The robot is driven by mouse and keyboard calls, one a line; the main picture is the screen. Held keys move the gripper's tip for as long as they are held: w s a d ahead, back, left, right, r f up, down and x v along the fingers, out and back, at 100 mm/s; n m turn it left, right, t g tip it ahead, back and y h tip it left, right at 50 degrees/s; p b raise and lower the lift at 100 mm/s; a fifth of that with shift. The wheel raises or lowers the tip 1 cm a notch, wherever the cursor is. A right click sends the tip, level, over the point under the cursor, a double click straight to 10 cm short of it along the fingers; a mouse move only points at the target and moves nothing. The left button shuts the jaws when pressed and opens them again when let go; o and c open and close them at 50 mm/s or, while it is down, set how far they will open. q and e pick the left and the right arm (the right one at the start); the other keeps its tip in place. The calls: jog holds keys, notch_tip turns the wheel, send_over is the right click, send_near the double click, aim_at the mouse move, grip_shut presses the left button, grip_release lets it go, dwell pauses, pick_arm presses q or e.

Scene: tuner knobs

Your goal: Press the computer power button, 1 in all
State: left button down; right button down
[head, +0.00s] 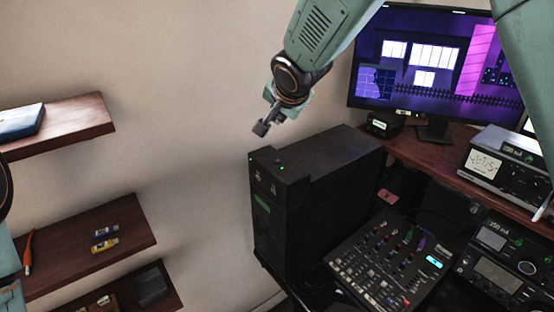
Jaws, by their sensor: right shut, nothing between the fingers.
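The computer (335,160) is a black tower standing upright at the centre of the head view. Small green lights (281,168) glow at the front of its top; I cannot tell for certain which small mark there is the power button. My right gripper (262,129) is shut and empty. It points down and left, and in the picture sits just above the tower's top front edge, with wall showing between them. Part of my left arm (8,255) shows at the left edge; its fingertips are not in view.
A monitor (410,65) stands on the wooden desk (425,153) behind the tower. A mixer (385,262) and radio units (495,270) are at right. Wooden shelves (75,128) with small items are on the left wall. Space left of the tower is open.

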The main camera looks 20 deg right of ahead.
jog(key=b, duration=0.7)
send_over(278, 162)
notch_tip(278, 162, down, 8)
jog(key=shift+s+a+r, duration=0.1)
jog(key=shift+a+r, duration=0.05)
jog(key=shift+f+b, duration=0.35)
jog(key=shift+d+f+b, duration=0.25)
jog(key=shift+f+b, duration=0.05)
jog(key=shift+f, duration=0.05)
jog(key=shift+r, duration=0.1)
jog(key=shift+a+r, duration=0.1)
jog(key=shift+a, duration=0.1)
jog(key=shift+d, duration=0.15)
